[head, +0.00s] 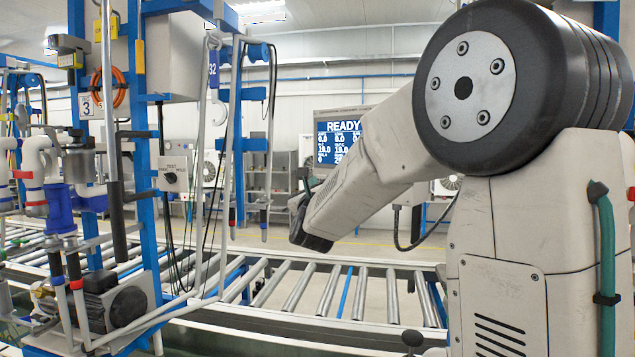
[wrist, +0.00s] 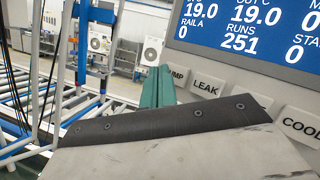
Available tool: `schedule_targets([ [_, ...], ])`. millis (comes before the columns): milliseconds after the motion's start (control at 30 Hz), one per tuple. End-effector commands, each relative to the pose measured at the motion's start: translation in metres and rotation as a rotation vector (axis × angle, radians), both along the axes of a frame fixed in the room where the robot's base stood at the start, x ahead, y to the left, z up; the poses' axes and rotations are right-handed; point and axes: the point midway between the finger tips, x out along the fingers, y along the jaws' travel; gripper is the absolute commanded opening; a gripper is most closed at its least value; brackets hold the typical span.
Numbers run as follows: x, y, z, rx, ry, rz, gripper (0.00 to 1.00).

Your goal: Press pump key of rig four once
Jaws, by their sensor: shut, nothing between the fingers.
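In the wrist view, the pump key (wrist: 177,76) is a pale key under a blue display (wrist: 250,30); its label is partly covered, with "UMP" readable. My gripper (wrist: 157,82) shows as teal fingers, shut and empty, just left of the pump key and overlapping its edge in the picture. I cannot tell whether the fingertips touch it. In the head view, the display (head: 338,140) reads "READY" behind my arm; the keys and my gripper are hidden there. No rig number shows on this panel.
A LEAK key (wrist: 207,84) sits right of the pump key, and a COOL key (wrist: 301,125) farther right. A roller conveyor (head: 295,288) crosses the floor area. A blue-framed station (head: 148,200) with a "3" sign (head: 87,106) and a motor pump (head: 105,298) stands at left.

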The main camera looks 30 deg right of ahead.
Motion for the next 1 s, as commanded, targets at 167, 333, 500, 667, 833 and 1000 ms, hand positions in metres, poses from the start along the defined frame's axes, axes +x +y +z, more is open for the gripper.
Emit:
schedule_targets([
  [167,-0.0001,-0.0001,0.0,0.0,0.0,0.0,0.0],
  [333,0.0,0.0,0.0,0.0,0.0,0.0,0.0],
  [500,-0.0001,-0.0001,0.0,0.0,0.0,0.0,0.0],
  [667,0.0003,-0.0016,0.0,-0.001,0.001,0.0,0.0],
  [833,0.0016,-0.0076,-0.0001,0.0,0.001,-0.002,0.0],
  [1000,0.0021,-0.0085,0.0001,0.0,0.0,0.0,0.0],
])
